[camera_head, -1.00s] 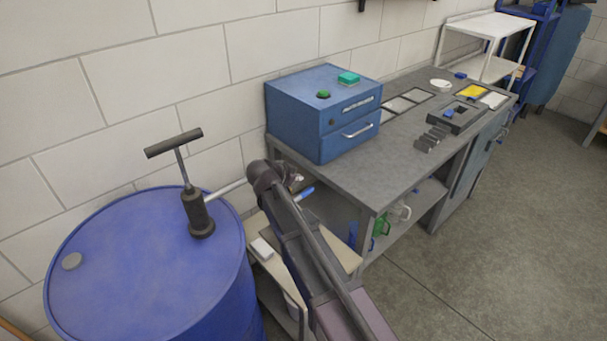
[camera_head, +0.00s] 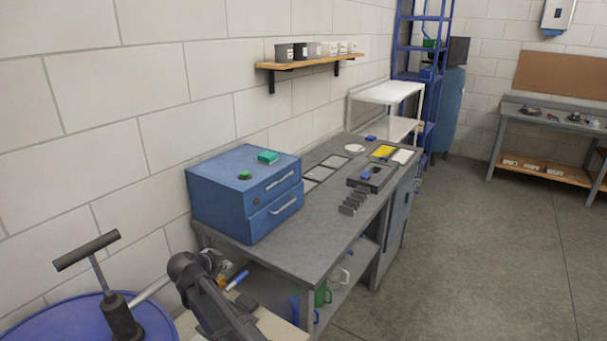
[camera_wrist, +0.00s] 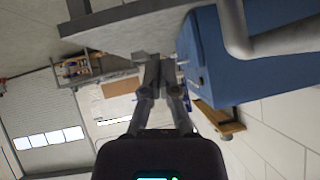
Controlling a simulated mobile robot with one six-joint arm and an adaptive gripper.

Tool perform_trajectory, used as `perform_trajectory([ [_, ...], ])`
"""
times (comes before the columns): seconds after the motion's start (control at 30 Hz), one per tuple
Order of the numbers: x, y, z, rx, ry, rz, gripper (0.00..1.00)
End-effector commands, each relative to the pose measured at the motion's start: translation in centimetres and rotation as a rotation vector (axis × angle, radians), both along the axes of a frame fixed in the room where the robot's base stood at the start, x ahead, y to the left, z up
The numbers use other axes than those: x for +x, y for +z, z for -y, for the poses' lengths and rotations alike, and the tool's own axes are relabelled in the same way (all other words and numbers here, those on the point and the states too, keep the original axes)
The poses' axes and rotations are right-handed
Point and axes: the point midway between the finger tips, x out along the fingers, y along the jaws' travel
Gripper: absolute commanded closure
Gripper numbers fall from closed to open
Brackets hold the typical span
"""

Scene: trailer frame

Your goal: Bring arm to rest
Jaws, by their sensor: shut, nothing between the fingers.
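My arm (camera_head: 215,300) shows at the lower left of the head view, dark grey and bent, beside the workbench's near end and right of the hand pump. My gripper (camera_wrist: 160,68) is in the wrist view, its two fingers together with nothing between them. In the wrist view the fingers point toward the grey bench underside and the blue drawer cabinet (camera_wrist: 250,65), apart from both as far as I can tell. In the head view my fingertips cannot be made out clearly.
The grey workbench (camera_head: 290,240) carries the blue drawer cabinet (camera_head: 235,190) and several trays. A hand pump (camera_head: 115,305) stands on a blue drum (camera_head: 65,320) at lower left. A wall shelf (camera_head: 310,64) hangs above. The floor (camera_head: 470,250) at right is clear.

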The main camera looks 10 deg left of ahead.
Motion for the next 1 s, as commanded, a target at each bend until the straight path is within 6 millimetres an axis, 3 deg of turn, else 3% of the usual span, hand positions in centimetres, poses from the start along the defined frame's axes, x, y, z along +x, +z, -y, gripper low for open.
perform_trajectory([
  [0.17, 0.5, -0.4, 2.7, -0.023, -0.009, -0.040, 1.00],
  [0.27, 0.9, -0.9, 5.5, -0.049, -0.013, -0.085, 1.00],
  [0.67, 1.2, -3.4, 19.7, -0.146, 0.006, -0.356, 1.00],
  [1.0, -1.1, -5.1, 30.6, -0.161, 0.080, -0.581, 1.00],
])
